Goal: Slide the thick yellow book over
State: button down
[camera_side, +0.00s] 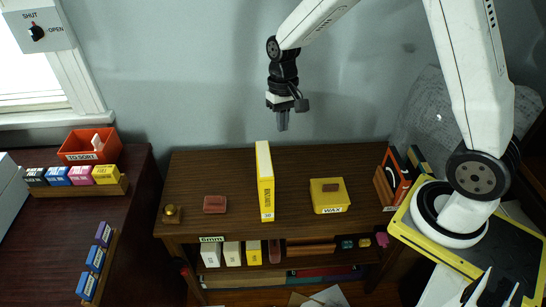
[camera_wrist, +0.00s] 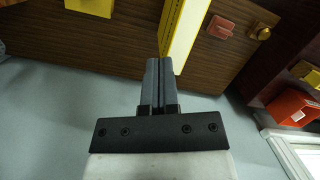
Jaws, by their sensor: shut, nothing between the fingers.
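The thick yellow book (camera_side: 265,185) stands upright on the brown wooden table, near its middle, with a white edge and black lettering on its spine. My gripper (camera_side: 283,122) hangs in the air above and behind the book, to its right in the side view. Its fingers are shut with nothing between them and apart from the book. In the wrist view the shut fingertips (camera_wrist: 162,62) appear just beside the near end of the yellow book (camera_wrist: 186,30).
A yellow WAX box (camera_side: 328,197) sits right of the book, and a red block (camera_side: 215,204) and brass knob (camera_side: 171,213) sit left. Dark books (camera_side: 393,178) stand at the table's right end. Bare tabletop separates the book from its neighbours. A lower shelf holds more books.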

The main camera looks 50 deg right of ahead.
aim_at(265, 169)
jog(key=shift+w+d+f+m+g+y, duration=0.7)
jog(key=shift+w+f+g+y, duration=0.4)
jog(key=shift+w+f, duration=0.5)
jog(key=shift+w+d+f+m+g+y, duration=0.55)
jog(key=shift+w+f+m+g+y, duration=0.5)
jog(key=shift+w, duration=0.9)
jog(key=shift+w+d+f+m+g+y, duration=0.65)
jog(key=shift+w+f+g+y, duration=0.45)
jog(key=shift+w+f, duration=0.6)
jog(key=shift+s+a, duration=0.1)
jog(key=shift+a, duration=0.15)
jog(key=shift+s+a, duration=3.9)
jog(key=shift+s, duration=0.1)
jog(key=shift+s+a, duration=0.15)
jog(key=shift+s, duration=0.05)
jog(key=shift+f, duration=0.8)
jog(key=shift+f, duration=0.1)
